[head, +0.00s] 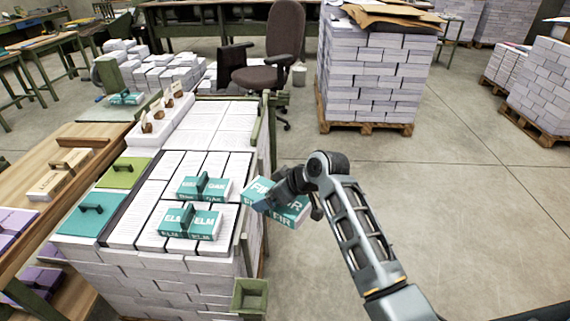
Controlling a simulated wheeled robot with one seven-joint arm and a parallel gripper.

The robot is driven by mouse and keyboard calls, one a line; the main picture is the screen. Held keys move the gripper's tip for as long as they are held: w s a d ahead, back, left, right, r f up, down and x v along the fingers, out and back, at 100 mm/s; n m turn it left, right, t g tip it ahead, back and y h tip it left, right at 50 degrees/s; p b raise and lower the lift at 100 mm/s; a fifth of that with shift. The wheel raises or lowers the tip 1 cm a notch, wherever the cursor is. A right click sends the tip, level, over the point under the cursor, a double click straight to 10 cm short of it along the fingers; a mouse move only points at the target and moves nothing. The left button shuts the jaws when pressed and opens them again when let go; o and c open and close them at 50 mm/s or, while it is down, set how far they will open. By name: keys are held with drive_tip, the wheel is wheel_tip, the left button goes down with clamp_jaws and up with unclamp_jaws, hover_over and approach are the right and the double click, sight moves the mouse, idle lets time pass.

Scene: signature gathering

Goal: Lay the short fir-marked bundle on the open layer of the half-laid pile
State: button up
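A teal-and-white bundle marked FIR (294,212) is at my gripper (277,197), off the right side of a large pile of white bundles (150,262). My gripper appears shut on the bundle and covers its middle; the fingertips are partly hidden. The bundle is tilted and apart from the pile's top.
A green-and-wood rail (243,225) runs along the pile's right edge, with a small green bin (250,294) low beside it. A wooden bench (32,190) stands left. An office chair (272,70) and a palletted stack (372,80) stand behind. The floor at right is clear.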

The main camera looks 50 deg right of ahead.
drive_tip(key=s+a+f, duration=0.2)
drive_tip(key=a+f, duration=0.1)
drive_tip(key=a, duration=0.3)
drive_tip(key=s+a+f+m, duration=0.1)
drive_tip(key=s+a+f, duration=0.1)
drive_tip(key=a, duration=0.5)
drive_tip(key=s+a+f+h, duration=0.1)
drive_tip(key=s+a+f, duration=0.1)
drive_tip(key=a+f, duration=0.2)
drive_tip(key=shift+s+a+f+m, duration=0.25)
drive_tip(key=shift+s+a+m, duration=0.05)
drive_tip(key=shift+a, duration=0.85)
